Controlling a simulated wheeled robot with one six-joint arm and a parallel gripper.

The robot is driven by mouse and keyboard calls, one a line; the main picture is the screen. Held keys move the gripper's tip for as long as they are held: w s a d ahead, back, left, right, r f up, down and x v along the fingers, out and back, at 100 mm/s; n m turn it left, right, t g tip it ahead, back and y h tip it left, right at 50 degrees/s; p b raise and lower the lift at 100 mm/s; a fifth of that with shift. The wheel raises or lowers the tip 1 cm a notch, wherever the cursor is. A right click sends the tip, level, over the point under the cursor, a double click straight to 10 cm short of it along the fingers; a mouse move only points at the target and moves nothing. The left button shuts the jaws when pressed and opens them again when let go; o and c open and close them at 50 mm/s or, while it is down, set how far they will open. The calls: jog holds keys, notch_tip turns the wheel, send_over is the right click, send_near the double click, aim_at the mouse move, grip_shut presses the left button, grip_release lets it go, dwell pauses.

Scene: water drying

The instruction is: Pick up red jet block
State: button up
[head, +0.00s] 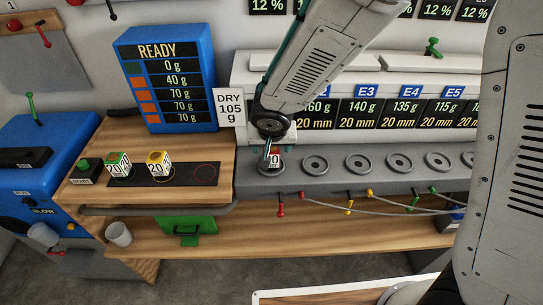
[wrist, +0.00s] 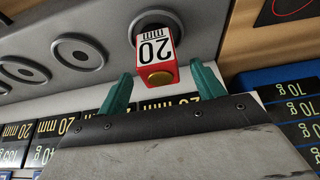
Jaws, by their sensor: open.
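The red jet block (wrist: 158,68) shows in the wrist view, with a white face marked "20 mm" and a round brass-coloured spot on its end. It sits at a round grey socket (wrist: 168,24) on the grey ledge. In the head view the block (head: 274,158) is mostly hidden behind my gripper (head: 268,148). My gripper also shows in the wrist view (wrist: 157,92), with its two green fingers apart. The block lies between and just beyond the fingertips, with a gap on both sides. It is not held.
Several empty round sockets (head: 315,164) line the ledge to the right. A green block (head: 118,164) and a yellow block (head: 159,163) stand on a dark strip at left. A READY board (head: 165,80) and a "DRY 105 g" sign (head: 229,107) stand close to my arm's left.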

aim_at(271, 150)
jog(key=x, duration=0.3)
jog(key=shift+w+f, duration=0.15)
jog(key=c, duration=1.2)
jog(key=shift+c, duration=0.2)
